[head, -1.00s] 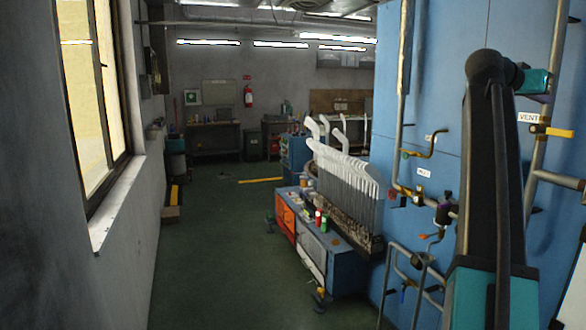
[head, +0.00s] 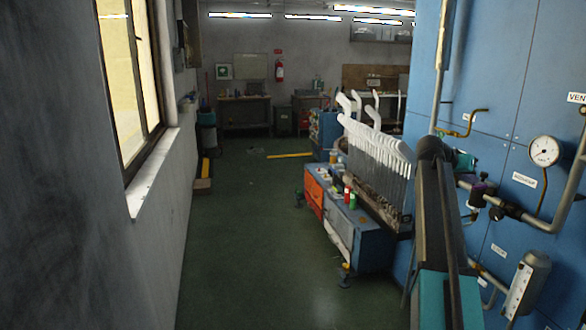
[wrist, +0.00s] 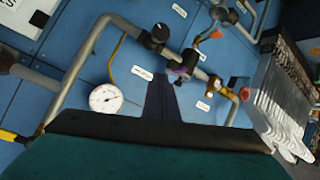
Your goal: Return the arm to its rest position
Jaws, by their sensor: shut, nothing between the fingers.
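My arm rises at the lower right of the head view, its upper end bent beside the blue wall. A teal part of its wrist shows there, in front of the wall pipes. In the wrist view my gripper (wrist: 161,82) shows as two dark fingers pressed together, with nothing between them. They point toward the blue wall panel and its pipes. In the head view the fingers cannot be made out.
Pipes, valves and a round gauge (head: 544,151) cover the blue wall (head: 500,60) close to my arm. White sock forms (head: 375,150) stand in a row above a blue cart (head: 372,248). A window (head: 130,70) is at left. Green floor (head: 240,240) between is clear.

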